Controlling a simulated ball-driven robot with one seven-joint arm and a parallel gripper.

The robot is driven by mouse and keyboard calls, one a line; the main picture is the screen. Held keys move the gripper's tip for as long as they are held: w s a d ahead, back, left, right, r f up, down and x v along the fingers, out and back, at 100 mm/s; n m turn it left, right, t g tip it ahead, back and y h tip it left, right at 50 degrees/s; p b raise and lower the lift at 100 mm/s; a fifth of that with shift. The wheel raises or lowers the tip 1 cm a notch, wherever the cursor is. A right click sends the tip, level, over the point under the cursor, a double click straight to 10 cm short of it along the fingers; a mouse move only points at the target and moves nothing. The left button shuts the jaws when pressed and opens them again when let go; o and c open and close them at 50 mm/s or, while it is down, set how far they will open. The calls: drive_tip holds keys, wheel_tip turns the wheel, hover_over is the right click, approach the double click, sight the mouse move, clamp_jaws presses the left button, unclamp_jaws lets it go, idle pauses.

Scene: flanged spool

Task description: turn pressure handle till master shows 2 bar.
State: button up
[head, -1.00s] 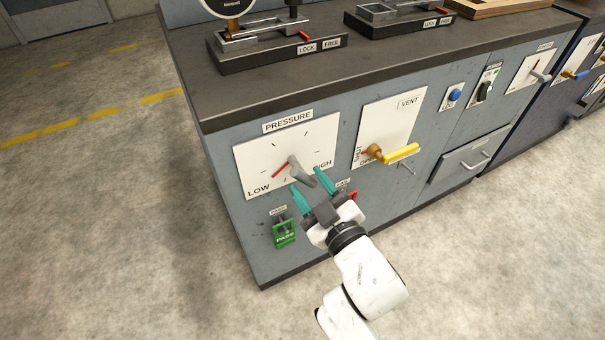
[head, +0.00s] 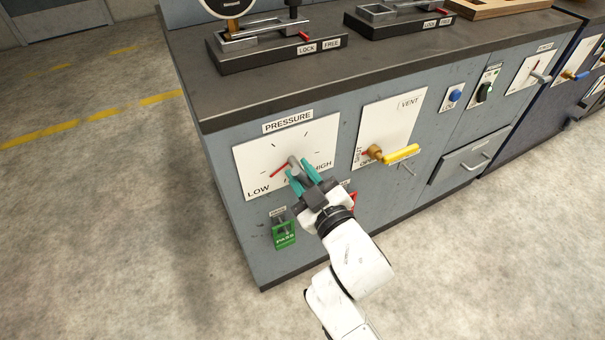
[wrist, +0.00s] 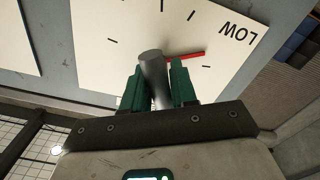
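The pressure handle (head: 294,163) is a grey lever with a red pointer on a white dial plate (head: 253,160) marked LOW and HIGH. The red pointer is directed to the lower left, toward LOW. My gripper (head: 301,174) is at the handle, its teal fingers on either side of the lever. In the wrist view the grey handle (wrist: 153,68) lies between the fingers (wrist: 158,80), with a gap showing by the right finger, so it looks open around the handle. A round gauge (head: 229,7) on the bench is cut off at the top; its reading cannot be seen.
The vent panel (head: 399,118) with a yellow handle (head: 402,154) is just right of my gripper. A green PASS tag (head: 285,234) hangs below the dial, and a red tag (head: 352,201) is partly hidden behind my gripper. Floor at left is clear.

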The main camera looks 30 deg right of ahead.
clamp_jaws()
drive_tip(key=shift+f+m+b, duration=0.15)
drive_tip(key=shift+m+b, duration=0.6)
drive_tip(key=shift+m, duration=0.45)
drive_tip(key=m, duration=0.3)
drive_tip(key=shift+b, duration=0.35)
drive_tip(key=o, duration=0.7)
unclamp_jaws()
drive_tip(key=shift+c, duration=0.2)
drive_tip(key=shift+s, duration=0.1)
drive_tip(key=s+p, duration=0.1)
drive_tip(key=s, duration=0.9)
drive_tip(key=shift+s+p, duration=0.3)
drive_tip(key=shift+p, duration=0.05)
drive_tip(key=shift+c, duration=0.4)
